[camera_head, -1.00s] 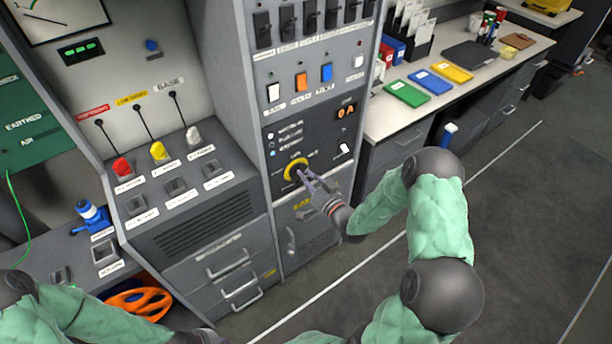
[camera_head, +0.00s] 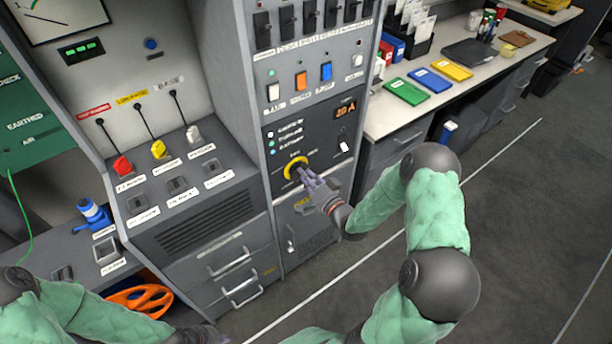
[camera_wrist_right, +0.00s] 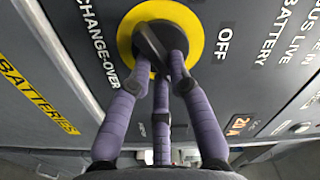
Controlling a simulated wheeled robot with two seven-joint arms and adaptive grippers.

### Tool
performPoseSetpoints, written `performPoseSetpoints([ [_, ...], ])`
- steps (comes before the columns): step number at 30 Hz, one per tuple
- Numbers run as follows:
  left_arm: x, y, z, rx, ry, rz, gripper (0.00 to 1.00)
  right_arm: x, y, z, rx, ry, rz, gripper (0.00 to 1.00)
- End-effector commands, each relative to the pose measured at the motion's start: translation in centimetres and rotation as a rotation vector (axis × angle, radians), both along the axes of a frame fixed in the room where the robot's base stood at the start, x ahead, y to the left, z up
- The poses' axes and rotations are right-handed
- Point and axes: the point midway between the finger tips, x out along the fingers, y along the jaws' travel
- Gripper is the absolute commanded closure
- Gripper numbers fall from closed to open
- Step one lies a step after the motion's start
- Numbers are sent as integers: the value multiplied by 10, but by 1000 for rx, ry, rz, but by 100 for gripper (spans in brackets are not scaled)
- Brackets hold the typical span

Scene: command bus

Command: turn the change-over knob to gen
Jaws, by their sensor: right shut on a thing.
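The change-over knob (camera_head: 296,168) sits on the dark panel of the grey cabinet, with a yellow ring around it. In the right wrist view its black handle (camera_wrist_right: 150,44) points up and left within the yellow ring (camera_wrist_right: 128,38); the OFF label is to its right. My right gripper (camera_head: 305,176) is at the knob, and in the right wrist view its purple fingers (camera_wrist_right: 163,72) are closed around the handle, hiding part of it. The GEN label cannot be read.
An orange display (camera_head: 345,110) reading about 20 A and small lamps (camera_head: 271,143) are above the knob. Rocker switches (camera_head: 301,81) are higher up. Floor to the right is clear.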

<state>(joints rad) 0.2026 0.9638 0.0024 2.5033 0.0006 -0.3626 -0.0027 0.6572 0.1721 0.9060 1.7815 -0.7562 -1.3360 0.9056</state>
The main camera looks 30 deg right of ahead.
Motion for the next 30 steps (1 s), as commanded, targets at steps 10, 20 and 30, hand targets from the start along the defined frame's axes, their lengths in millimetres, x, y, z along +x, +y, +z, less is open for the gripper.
performPoseSetpoints([
  [10, 0, 0, 0, 0, 0, 0, 100, 0, 0, -1, 2, 2, 0, 56],
  [20, 0, 0, 0, 0, 0, 0, 100, -10, -2, -1, 0, 2, -2, 56],
  [30, 0, 0, 0, 0, 0, 0, 100, -75, -7, -1, 1, 2, -6, 56],
])
